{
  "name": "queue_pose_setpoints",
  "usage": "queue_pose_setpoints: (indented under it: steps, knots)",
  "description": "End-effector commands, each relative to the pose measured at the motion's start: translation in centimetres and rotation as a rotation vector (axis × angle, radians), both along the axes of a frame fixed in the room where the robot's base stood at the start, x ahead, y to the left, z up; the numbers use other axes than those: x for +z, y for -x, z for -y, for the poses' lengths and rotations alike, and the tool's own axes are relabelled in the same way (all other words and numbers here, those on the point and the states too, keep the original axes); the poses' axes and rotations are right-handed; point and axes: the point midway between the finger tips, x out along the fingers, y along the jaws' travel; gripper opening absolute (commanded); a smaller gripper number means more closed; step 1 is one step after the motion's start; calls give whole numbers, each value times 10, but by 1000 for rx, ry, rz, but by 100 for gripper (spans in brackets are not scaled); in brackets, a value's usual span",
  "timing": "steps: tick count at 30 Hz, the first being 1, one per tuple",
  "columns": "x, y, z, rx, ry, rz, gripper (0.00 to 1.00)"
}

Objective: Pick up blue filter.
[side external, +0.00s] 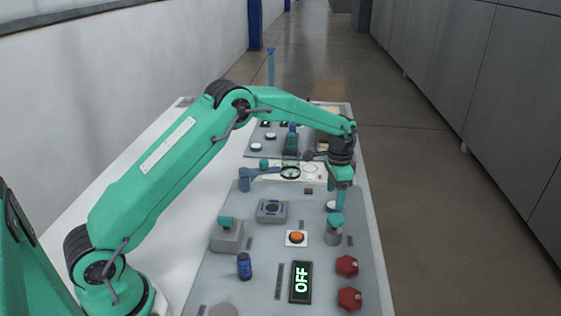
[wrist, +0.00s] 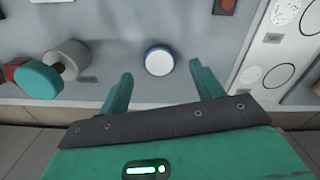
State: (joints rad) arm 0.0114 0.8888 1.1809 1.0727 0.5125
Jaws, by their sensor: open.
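A round white disc with a blue rim (wrist: 158,61) lies on the grey panel in the wrist view, ahead of and between my fingers. It also shows, partly hidden by a finger, in the side view (side external: 330,206). A dark blue cylinder (side external: 244,267) stands upright near the front of the panel in the side view. Neither is labelled, so I cannot tell for certain which is the blue filter. My gripper (wrist: 160,78) is open and empty. In the side view my gripper (side external: 340,198) points down over the panel's right side, near the disc.
A grey post with a teal knob (wrist: 38,78) stands left of my fingers in the wrist view. A white plate with rings (wrist: 270,70) is on the right. An orange button (side external: 296,237), an OFF display (side external: 301,282) and red knobs (side external: 347,266) occupy the panel's front.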

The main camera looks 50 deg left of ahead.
Motion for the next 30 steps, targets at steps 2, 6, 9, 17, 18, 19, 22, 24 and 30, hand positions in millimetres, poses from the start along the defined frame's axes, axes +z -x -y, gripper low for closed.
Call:
queue_pose_setpoints:
  steps: [2, 6, 9, 17, 18, 19, 22, 24, 30]
  knots:
    - [-11, 1, 1, 0, 0, -2, 66]
    - [-25, 1, 1, 0, 0, 0, 66]
    - [-30, 1, 1, 0, 0, 0, 66]
    - [-32, 1, 1, 0, 1, 1, 66]
    - [-32, 1, 1, 0, 1, 1, 66]
    - [-32, 1, 1, 0, 1, 1, 66]
    - [-32, 1, 0, 0, 1, 1, 66]
    - [-32, 1, 0, 0, 1, 1, 66]
    - [-32, 1, 1, 0, 1, 1, 32]
